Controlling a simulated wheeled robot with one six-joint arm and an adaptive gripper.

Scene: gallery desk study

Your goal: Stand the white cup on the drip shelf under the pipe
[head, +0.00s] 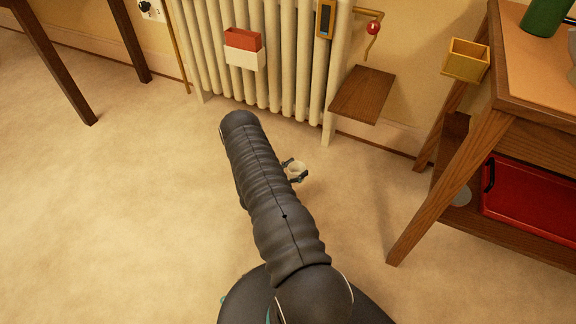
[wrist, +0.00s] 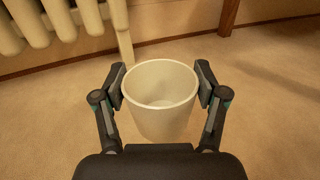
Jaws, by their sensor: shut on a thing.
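The white cup (wrist: 160,117) is upright between the fingers of my gripper (wrist: 160,88) in the wrist view, with its open mouth up and empty inside. The fingers are shut on its two sides. In the head view the cup (head: 296,169) and my gripper (head: 295,171) show small beside my dark arm, over the carpet. The drip shelf (head: 363,94) is a brown wooden board right of the radiator, bare on top. The pipe (head: 371,40) with a red knob (head: 373,28) hangs from the wall above it.
A cream radiator (head: 275,85) with a red and white box (head: 244,50) stands at the back. At right, a wooden desk (head: 545,115) carries a yellow box (head: 466,62), with a red tray (head: 530,200) on its lower shelf. Open carpet (head: 110,210) lies at left.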

